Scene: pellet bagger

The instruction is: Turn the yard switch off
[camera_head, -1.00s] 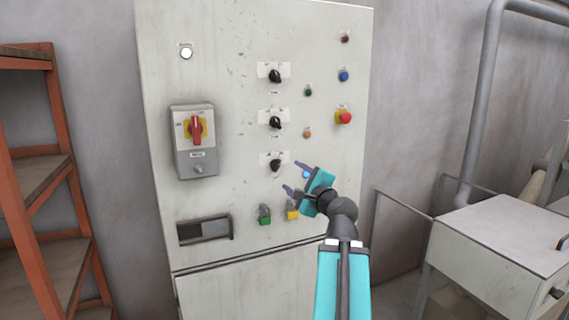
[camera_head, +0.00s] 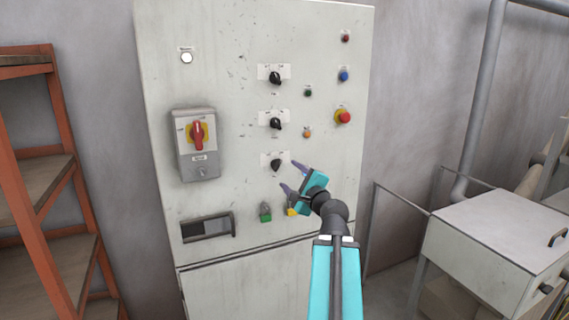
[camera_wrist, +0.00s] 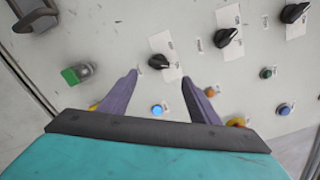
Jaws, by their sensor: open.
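Three black rotary knobs sit in a column on the grey cabinet: a top knob (camera_head: 275,77), a middle knob (camera_head: 275,123) and a bottom knob (camera_head: 277,164). Their labels are too small to read, so I cannot tell which is the yard switch. My gripper (camera_head: 290,175) is open and empty, just right of and below the bottom knob. In the wrist view the bottom knob (camera_wrist: 160,61) lies just beyond and between the open fingertips (camera_wrist: 160,76); I see no contact. The middle knob (camera_wrist: 227,37) and top knob (camera_wrist: 292,13) show to the right.
A red-handled switch (camera_head: 198,134) in a grey box stands out at left. Near the gripper are a green-capped switch (camera_head: 265,212), a yellow one (camera_head: 291,211) and a lit blue button (camera_wrist: 157,110). A red mushroom button (camera_head: 344,117) is farther right. An orange shelf (camera_head: 68,165) stands left.

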